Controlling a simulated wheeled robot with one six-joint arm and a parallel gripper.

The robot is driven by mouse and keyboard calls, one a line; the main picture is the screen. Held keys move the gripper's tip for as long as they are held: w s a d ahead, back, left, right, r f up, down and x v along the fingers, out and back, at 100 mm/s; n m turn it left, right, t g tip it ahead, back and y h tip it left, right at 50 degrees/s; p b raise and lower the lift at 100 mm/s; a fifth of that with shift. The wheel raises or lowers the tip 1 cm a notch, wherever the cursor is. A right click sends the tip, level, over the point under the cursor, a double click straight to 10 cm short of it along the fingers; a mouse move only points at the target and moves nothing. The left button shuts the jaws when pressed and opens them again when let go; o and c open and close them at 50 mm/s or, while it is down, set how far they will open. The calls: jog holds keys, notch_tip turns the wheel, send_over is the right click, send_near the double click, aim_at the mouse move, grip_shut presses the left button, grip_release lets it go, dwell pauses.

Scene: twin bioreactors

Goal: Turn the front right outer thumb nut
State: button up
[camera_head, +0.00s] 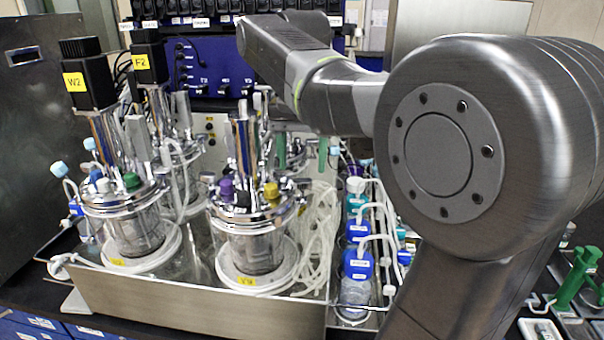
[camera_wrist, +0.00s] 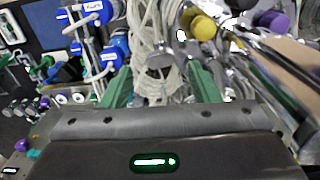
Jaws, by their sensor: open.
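The front right vessel (camera_head: 255,238) is a glass reactor with a shiny metal lid, a purple cap (camera_head: 226,190) and a yellow cap (camera_head: 271,192). Small metal fittings ring its lid; I cannot clearly tell the outer thumb nut among them in the head view. My gripper (camera_head: 302,152) has green fingers and is behind and right of this lid. In the wrist view my gripper (camera_wrist: 160,75) is open, fingers apart. A small silvery piece (camera_wrist: 160,61), perhaps the thumb nut, shows between the fingertips, with no visible contact. The yellow cap (camera_wrist: 203,27) is up and right of it.
White tubing (camera_head: 318,240) hangs in a bundle right of the vessel. Blue-capped bottles (camera_head: 357,265) stand in a row further right. The front left vessel (camera_head: 133,225) and tall motor heads (camera_head: 88,75) fill the left. A steel tray wall (camera_head: 200,300) runs along the front.

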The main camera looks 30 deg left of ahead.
aim_at(302, 180)
jog(key=shift+f, duration=1.75)
jog(key=c, duration=1)
